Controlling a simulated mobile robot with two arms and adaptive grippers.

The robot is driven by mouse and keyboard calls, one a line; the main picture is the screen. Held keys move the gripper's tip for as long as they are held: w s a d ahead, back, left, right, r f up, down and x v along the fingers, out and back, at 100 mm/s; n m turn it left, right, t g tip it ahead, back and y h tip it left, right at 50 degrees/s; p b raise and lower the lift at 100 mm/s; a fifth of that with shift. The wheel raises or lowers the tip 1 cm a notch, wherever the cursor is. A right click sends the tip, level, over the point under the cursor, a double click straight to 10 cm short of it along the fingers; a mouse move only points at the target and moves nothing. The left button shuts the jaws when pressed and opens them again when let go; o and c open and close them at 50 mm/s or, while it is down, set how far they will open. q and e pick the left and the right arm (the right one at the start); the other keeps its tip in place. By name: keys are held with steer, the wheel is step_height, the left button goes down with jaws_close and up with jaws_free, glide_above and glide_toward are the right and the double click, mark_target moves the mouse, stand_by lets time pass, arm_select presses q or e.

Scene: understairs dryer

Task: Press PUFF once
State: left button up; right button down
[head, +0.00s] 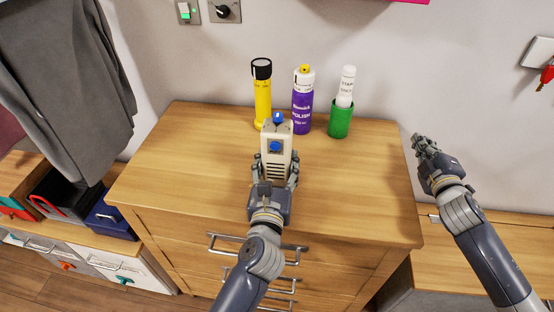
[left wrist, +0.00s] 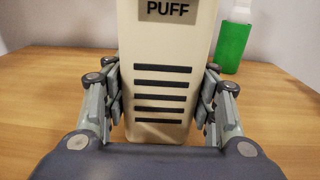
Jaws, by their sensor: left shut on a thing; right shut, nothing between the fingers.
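A beige upright device (head: 285,136) with a blue round button (head: 274,146) on its face and a blue piece on top is at the middle of the wooden chest top (head: 205,150). In the left wrist view its body (left wrist: 168,50) shows dark slots and the label PUFF (left wrist: 167,9); its upper part is out of that view. My left gripper (head: 276,172) is shut on its lower sides, one finger on each side. Whether its base touches the wood is hard to tell. My right gripper (head: 425,148) is shut and empty, off the chest's right edge, apart from the device.
A yellow torch (head: 263,98), a purple polish can (head: 302,112) and a green container with a white top (head: 340,122) stand behind the device. A grey garment (head: 65,80) hangs at left. Red-tagged keys (head: 546,78) hang at right. The chest top is clear on both sides.

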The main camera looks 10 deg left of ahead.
arm_select(q)
steer(key=shift+a, duration=0.1)
arm_select(e)
steer(key=s+a+n+y, duration=0.2)
steer(key=s+a, duration=0.1)
steer(key=a, duration=0.2)
steer(key=s+a+r+n+g+y, duration=0.1)
steer(key=s+a+n+y, duration=0.1)
steer(key=s+a, duration=0.2)
steer(key=s+a+r+n+y, duration=0.1)
steer(key=s+a+n+y, duration=0.1)
steer(key=s+a, duration=0.2)
steer(key=shift+a+r, duration=0.2)
steer(key=shift+a, duration=1.55)
steer(key=s+a+r+n+g+y, duration=0.2)
steer(key=s+a+n+y, duration=0.1)
steer(key=s+a, duration=0.4)
steer(key=n+g+y, duration=0.1)
steer(key=n+y, duration=0.2)
glide_toward(275, 146)
steer(key=s, duration=0.2)
steer(key=s+d, duration=0.1)
steer(key=s, duration=0.1)
steer(key=x, duration=1)
steer(key=shift+f, duration=0.15)
